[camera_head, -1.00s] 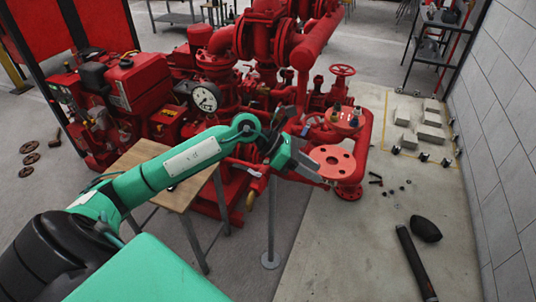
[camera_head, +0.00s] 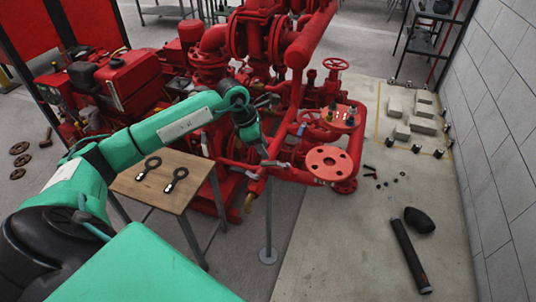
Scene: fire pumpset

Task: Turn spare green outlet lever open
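The red pumpset (camera_head: 262,45) fills the middle of the view. A small red plate (camera_head: 339,117) on its right side carries several small coloured fittings, some of them greenish (camera_head: 350,122). I cannot tell for sure which one is the spare green outlet lever. My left arm comes in from the left, and its gripper (camera_head: 265,156) points down in front of the red pipes, left of the round outlet flange (camera_head: 329,163). It is apart from the coloured fittings. Whether its fingers are open is too small to tell. My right gripper is not in view.
A wooden table (camera_head: 160,192) with two dark ring-shaped tools stands at lower left. A thin metal stand (camera_head: 268,220) is below the gripper. A black tube (camera_head: 411,257) and small parts lie on the floor at right. A red handwheel (camera_head: 335,65) stands above the plate.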

